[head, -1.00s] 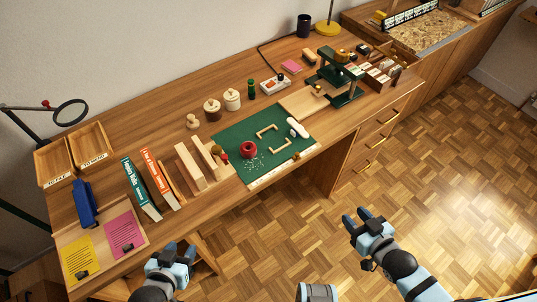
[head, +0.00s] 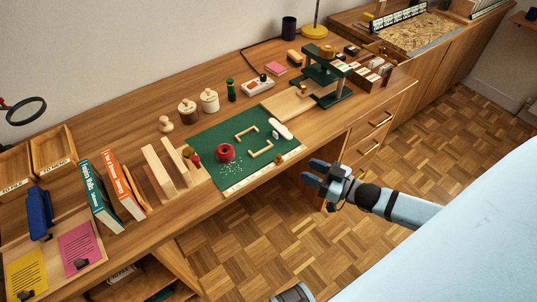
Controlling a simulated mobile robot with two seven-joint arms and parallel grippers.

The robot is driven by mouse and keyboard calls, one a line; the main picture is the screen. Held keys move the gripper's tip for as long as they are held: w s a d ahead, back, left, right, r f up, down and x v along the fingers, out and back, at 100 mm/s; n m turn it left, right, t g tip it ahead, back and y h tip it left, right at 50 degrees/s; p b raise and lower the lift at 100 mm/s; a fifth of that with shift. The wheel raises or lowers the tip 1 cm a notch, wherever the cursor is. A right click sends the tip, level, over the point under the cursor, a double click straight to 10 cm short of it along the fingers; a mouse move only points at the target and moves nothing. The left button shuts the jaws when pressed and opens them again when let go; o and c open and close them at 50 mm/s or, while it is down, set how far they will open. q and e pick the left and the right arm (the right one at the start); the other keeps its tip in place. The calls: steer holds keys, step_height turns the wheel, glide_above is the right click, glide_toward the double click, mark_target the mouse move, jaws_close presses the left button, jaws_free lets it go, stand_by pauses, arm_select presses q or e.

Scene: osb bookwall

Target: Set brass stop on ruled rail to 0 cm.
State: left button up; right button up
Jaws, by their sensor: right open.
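The ruled rail (head: 252,179) is a pale strip with marks along the front edge of the green mat on the desk. The small brass stop (head: 279,158) sits on the rail, toward its right end. The marks are too small to read. My right gripper (head: 312,171) is open and empty, with its fingers pointing left toward the desk. It is to the right of the brass stop and apart from it, near the desk's front edge. My left gripper is not in view.
A green press (head: 326,76) stands behind to the right. Books (head: 121,186) and wooden blocks stand to the left. The floor before the desk is clear.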

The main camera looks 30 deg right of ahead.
mark_target(281, 157)
steer(key=x, duration=1.2)
steer(key=shift+w+b, duration=0.2)
steer(key=shift+b, duration=0.15)
steer(key=shift+a, duration=0.1)
jaws_close()
